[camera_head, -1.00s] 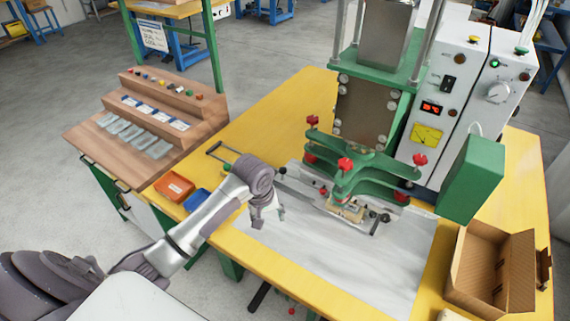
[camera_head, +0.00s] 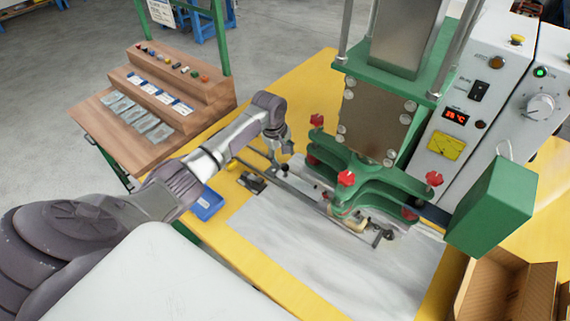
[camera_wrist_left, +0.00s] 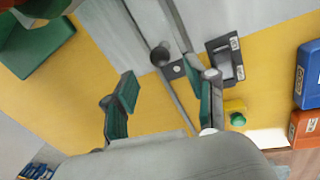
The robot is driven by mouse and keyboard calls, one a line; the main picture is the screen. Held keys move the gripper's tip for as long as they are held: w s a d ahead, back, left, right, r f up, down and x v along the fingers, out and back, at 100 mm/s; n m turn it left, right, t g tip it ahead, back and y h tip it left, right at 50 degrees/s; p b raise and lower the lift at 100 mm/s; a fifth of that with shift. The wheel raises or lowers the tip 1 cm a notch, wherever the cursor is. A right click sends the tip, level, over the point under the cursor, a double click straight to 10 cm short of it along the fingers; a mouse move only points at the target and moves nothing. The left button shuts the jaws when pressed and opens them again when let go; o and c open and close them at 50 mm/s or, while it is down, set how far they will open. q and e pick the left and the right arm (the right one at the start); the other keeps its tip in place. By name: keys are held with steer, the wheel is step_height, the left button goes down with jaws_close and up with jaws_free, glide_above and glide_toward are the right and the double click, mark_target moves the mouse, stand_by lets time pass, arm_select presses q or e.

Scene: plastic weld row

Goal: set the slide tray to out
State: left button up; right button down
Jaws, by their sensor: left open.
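The slide tray (camera_head: 350,222) is a light, low carriage carrying a tan part, under the green press head, on rails that run to the back left. A dark handle (camera_head: 383,238) shows at its front right. My left gripper (camera_head: 280,148) is over the rails' back-left end, well apart from the tan part. In the left wrist view, my left gripper (camera_wrist_left: 165,78) is open and empty, with green pads. A black round knob (camera_wrist_left: 160,55) at the rails shows just beyond the fingertips, between them. I cannot tell its height gap to the fingers. My right gripper is out of view.
The green press (camera_head: 380,110) with red knobs stands right of my gripper. A black labelled plate (camera_wrist_left: 225,60) and a yellow block with green button (camera_wrist_left: 235,112) lie beside the rails. A blue bin (camera_head: 208,203) is near my forearm. A cardboard box (camera_head: 505,290) is at right.

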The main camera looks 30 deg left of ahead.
mark_target(285, 165)
arm_select(q)
steer(key=f, duration=0.2)
steer(key=w+f, duration=0.1)
steer(key=f, duration=0.1)
steer(key=shift+d+f, duration=0.1)
steer(key=shift+f, duration=0.8)
steer(key=shift+c, duration=0.5)
steer(key=c, duration=0.8)
jaws_close()
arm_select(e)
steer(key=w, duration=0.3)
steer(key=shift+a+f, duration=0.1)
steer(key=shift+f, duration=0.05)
